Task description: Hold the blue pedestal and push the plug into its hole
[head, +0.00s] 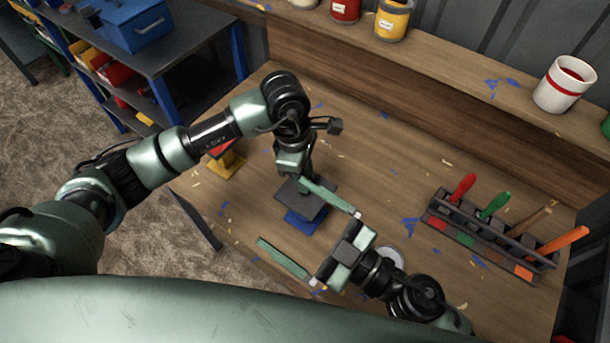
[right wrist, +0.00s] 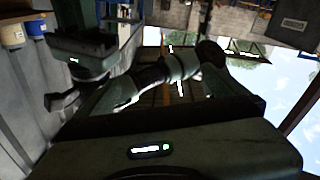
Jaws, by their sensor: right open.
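The blue pedestal (head: 301,222) stands on the wooden table with a dark square plate (head: 314,207) on top. My right gripper (head: 279,210) is open, with its two green fingers spread wide. In the picture, one finger crosses the plate's upper right edge and the other lies to the lower left of the pedestal. I cannot tell whether either touches. My left gripper (head: 292,168) points down just above the plate's far side. Its fingertips are hidden, so its grip cannot be made out. I cannot make out the plug or the hole.
A yellow stand with a red top (head: 226,163) is at the table's left. A rack (head: 478,240) of several coloured-handled tools stands at the right. A white disc (head: 391,257) lies beside my right gripper. A white mug (head: 564,85) and paint cans (head: 393,20) stand on the back shelf.

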